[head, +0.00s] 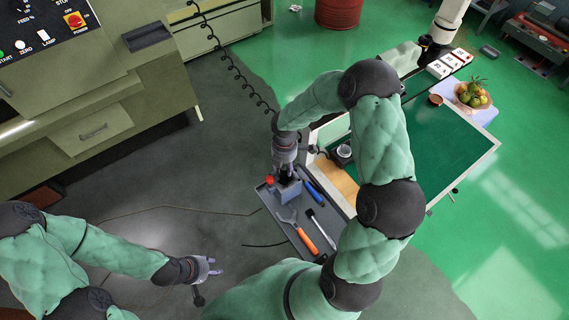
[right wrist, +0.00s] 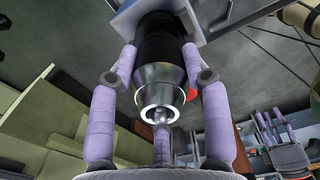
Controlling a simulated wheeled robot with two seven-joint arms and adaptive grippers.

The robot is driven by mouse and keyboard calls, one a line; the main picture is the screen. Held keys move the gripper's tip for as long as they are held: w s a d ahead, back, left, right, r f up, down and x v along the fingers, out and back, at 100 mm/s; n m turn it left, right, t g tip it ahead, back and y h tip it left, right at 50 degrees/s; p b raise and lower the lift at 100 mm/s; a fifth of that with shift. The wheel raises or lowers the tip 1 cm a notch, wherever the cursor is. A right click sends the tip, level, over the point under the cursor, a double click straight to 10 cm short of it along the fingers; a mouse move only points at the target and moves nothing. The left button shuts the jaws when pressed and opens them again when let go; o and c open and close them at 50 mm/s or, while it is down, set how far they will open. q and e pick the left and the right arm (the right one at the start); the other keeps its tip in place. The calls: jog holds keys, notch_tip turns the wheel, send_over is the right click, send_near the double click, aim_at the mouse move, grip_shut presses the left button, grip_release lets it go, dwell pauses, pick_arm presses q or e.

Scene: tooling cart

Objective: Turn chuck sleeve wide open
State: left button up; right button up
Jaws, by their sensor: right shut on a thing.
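The chuck shows in the right wrist view as a black sleeve (right wrist: 160,38) with a shiny silver nose (right wrist: 158,88) pointing toward the camera. The round nose opening shows bright metal inside; how wide its jaws stand is hard to tell. My right gripper (right wrist: 160,62) has its lilac fingers on both sides of the sleeve, shut on it. In the head view my right gripper (head: 286,168) is above a grey block (head: 287,192) on the tray and mostly hides the chuck. My left gripper (head: 213,266) hangs empty over the floor at lower left, fingers apart.
A grey tray (head: 268,205) holds an orange-handled tool (head: 307,240), a black-handled brush-like tool (head: 323,232) and a blue tool (head: 313,193). A red item (head: 269,181) sits by the block. A green-topped table (head: 440,150) stands to the right. The floor left of the tray is mostly clear.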

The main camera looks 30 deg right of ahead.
jog(key=shift+s+f, duration=0.1)
jog(key=shift+s, duration=0.05)
jog(key=o, duration=1.2)
jog(key=shift+c, duration=0.2)
jog(key=shift+a, duration=0.1)
jog(key=shift+r, duration=0.25)
notch_tip(320, 180, up, 12)
jog(key=shift+f, duration=0.2)
